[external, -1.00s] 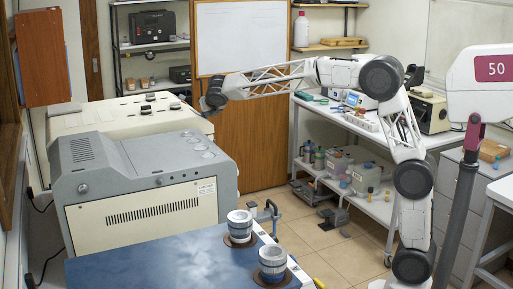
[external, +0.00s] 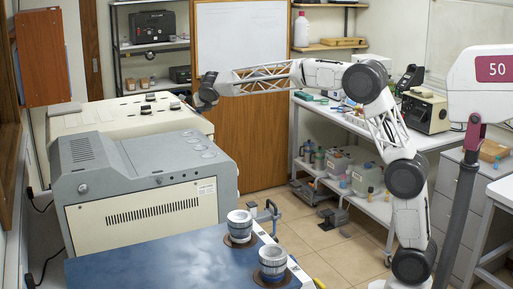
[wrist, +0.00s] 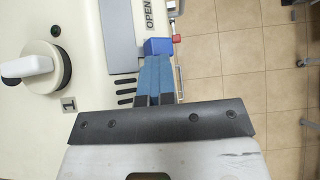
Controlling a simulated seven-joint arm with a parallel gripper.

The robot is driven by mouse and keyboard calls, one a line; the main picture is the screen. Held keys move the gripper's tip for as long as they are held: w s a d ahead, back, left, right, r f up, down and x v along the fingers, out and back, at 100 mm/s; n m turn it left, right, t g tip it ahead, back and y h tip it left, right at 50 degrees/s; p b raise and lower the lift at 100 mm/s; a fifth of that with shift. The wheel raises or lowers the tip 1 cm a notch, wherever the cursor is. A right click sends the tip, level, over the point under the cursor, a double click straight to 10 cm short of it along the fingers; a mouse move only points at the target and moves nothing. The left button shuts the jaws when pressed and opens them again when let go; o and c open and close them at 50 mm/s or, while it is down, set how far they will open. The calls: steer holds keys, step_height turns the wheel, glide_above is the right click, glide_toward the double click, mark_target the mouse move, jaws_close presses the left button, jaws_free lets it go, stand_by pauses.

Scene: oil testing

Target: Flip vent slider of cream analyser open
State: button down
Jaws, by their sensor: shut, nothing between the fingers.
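The cream analyser (external: 125,120) stands at the back left in the external view, behind a grey-topped machine. In the wrist view its cream panel (wrist: 75,70) fills the left side. A blue block (wrist: 158,46), which appears to be the vent slider's tab, sits at the panel's right edge beside a grey strip (wrist: 122,50) and just below an OPEN label (wrist: 150,14). My gripper (wrist: 157,62) is shut and empty between its fingers. Its tips are right at the lower side of the blue block; I cannot tell whether they touch. The external view shows the gripper (external: 188,101) small at the analyser's right end.
A red-tipped part (wrist: 176,39) juts out right of the block. Tiled floor (wrist: 235,60) lies open to the right. The grey-topped machine (external: 140,190) stands in front of the analyser.

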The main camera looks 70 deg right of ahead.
steer(key=shift+s+d, duration=0.1)
steer(key=shift+s+a, duration=0.6)
steer(key=shift+a, duration=0.15)
steer(key=shift+s+a, duration=0.7)
steer(key=v, duration=0.8)
steer(key=shift+a, duration=0.15)
steer(key=shift+v, duration=0.95)
steer(key=shift+s, duration=0.1)
